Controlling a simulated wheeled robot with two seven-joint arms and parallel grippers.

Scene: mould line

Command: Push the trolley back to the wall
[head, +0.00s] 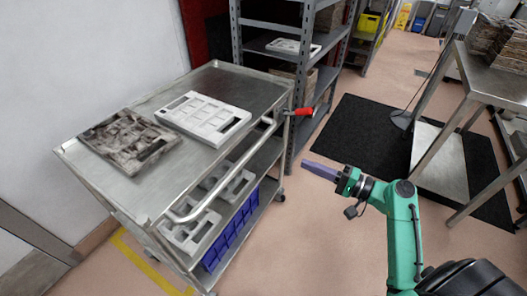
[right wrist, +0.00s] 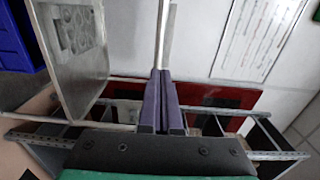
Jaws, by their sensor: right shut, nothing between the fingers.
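The metal trolley (head: 215,75) stands at the left beside the white wall, seen in the head view. Its steel handle bar (head: 228,170) curves along the side facing me. A grey-brown mould tray (head: 128,138) and a white mould tray (head: 204,118) lie on its top. My right gripper (head: 320,171) is right of the trolley, apart from it, with its purple fingers shut and empty. The shut fingers also show in the right wrist view (right wrist: 162,95), with a metal tray surface (right wrist: 75,75) to their left. My left gripper is out of view.
A black mat (head: 365,130) lies on the floor. A steel table (head: 490,80) is at the right. Yellow line (head: 140,262) marks the floor at lower left.

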